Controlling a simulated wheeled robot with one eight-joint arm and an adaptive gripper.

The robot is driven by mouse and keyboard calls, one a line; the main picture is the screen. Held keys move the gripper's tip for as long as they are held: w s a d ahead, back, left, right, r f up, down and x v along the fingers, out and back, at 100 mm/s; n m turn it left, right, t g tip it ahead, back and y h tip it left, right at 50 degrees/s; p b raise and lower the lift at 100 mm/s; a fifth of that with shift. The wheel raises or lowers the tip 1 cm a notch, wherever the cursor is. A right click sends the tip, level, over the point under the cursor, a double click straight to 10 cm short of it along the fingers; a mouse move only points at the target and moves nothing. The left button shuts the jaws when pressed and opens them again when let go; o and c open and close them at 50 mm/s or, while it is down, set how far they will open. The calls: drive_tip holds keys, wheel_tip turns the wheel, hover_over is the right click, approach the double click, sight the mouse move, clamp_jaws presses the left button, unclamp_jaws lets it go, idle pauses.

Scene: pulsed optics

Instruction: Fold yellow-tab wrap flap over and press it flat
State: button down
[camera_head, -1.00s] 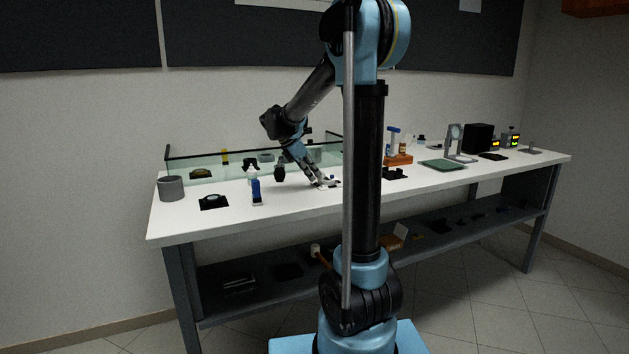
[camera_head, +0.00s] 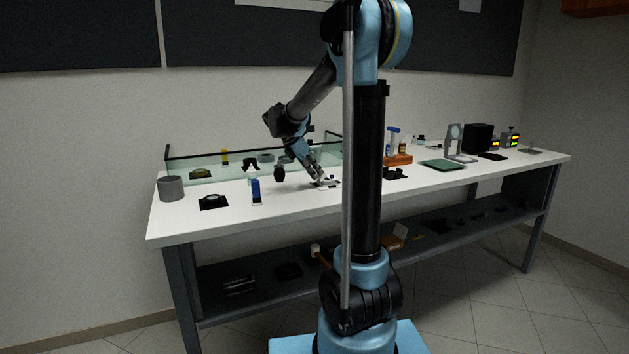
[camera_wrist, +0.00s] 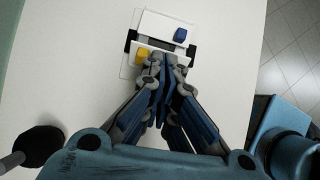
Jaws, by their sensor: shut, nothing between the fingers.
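The wrap (camera_wrist: 160,28) lies flat on the white bench top in the wrist view, with white panels and dark pieces at its sides. A yellow tab (camera_wrist: 142,54) shows on its near panel and a blue tab (camera_wrist: 180,35) on its far panel. My gripper (camera_wrist: 160,62) is shut and empty, with its fingertips over the near panel just right of the yellow tab. I cannot tell whether the tips touch it. In the head view my gripper (camera_head: 319,181) is low at the bench top beside the wrap, which is small and partly hidden there.
The white bench (camera_head: 290,205) has free room in front of the wrap. A blue-and-white bottle (camera_head: 255,190), a dark mat (camera_head: 213,202) and a grey cup (camera_head: 171,188) stand left. A glass guard (camera_head: 215,167) runs behind. An orange rack (camera_head: 398,160) stands right.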

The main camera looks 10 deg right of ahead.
drive_tip(key=shift+w+d+f, duration=0.15)
drive_tip(key=shift+d+f, duration=0.2)
drive_tip(key=shift+d, duration=0.25)
idle(1.5)
wheel_tip(320, 180, up, 7)
idle(0.7)
